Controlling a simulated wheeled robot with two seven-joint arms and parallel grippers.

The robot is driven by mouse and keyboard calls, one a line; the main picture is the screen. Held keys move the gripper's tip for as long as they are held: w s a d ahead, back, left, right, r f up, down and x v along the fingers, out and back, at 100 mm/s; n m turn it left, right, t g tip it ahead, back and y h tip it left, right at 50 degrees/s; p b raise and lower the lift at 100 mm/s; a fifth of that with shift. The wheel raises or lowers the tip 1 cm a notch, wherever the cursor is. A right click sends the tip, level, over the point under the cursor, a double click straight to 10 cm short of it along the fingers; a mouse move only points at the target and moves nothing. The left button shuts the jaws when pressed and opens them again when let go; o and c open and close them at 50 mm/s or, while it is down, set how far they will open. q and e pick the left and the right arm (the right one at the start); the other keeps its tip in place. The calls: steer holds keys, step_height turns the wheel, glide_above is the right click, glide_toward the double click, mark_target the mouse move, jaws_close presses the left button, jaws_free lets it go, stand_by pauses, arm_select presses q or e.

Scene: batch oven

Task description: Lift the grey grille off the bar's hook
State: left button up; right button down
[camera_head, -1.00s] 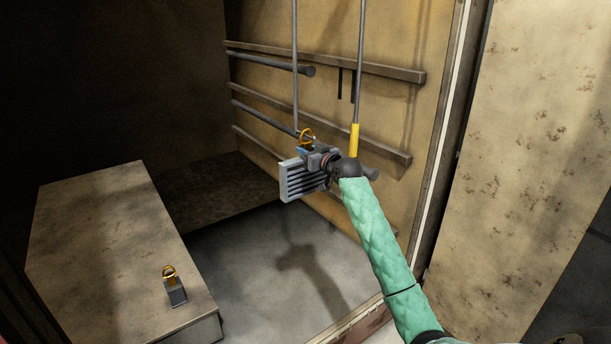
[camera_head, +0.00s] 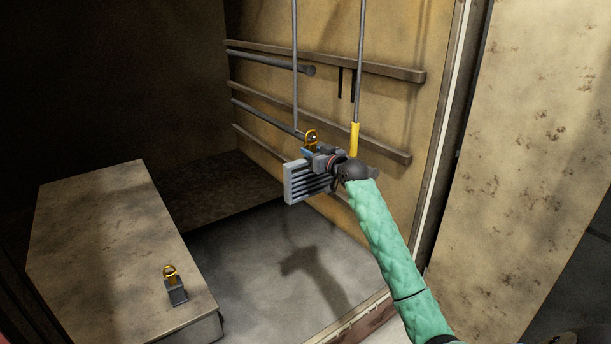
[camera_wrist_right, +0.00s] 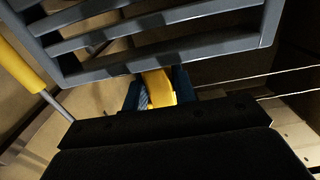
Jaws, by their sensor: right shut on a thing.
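The grey slatted grille (camera_head: 306,184) hangs below my right gripper (camera_head: 309,153) in the head view, in front of the wall with the rails. A yellow loop (camera_head: 311,136) stands at its top, by the blue fingertips. In the right wrist view the jaws are shut on a yellow piece (camera_wrist_right: 158,88), with the grille's slats (camera_wrist_right: 165,43) just beyond. The dark bar (camera_head: 265,115) runs along the wall behind; the gripper hides part of it. The hook is not clear, so I cannot tell whether the loop touches it. My left gripper is not in view.
A low bench (camera_head: 95,235) stands at the left, with a small grey block with a yellow loop (camera_head: 176,291) on it. Two thin rods hang from above, one with a yellow sleeve (camera_head: 355,139) close by my right gripper. Open floor (camera_head: 250,265) lies below.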

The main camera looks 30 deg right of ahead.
steer(key=s+d, duration=0.1)
steer(key=s, duration=1.1)
steer(key=shift+s+p, duration=0.25)
steer(key=shift+p, duration=0.15)
stand_by(0.8)
stand_by(0.5)
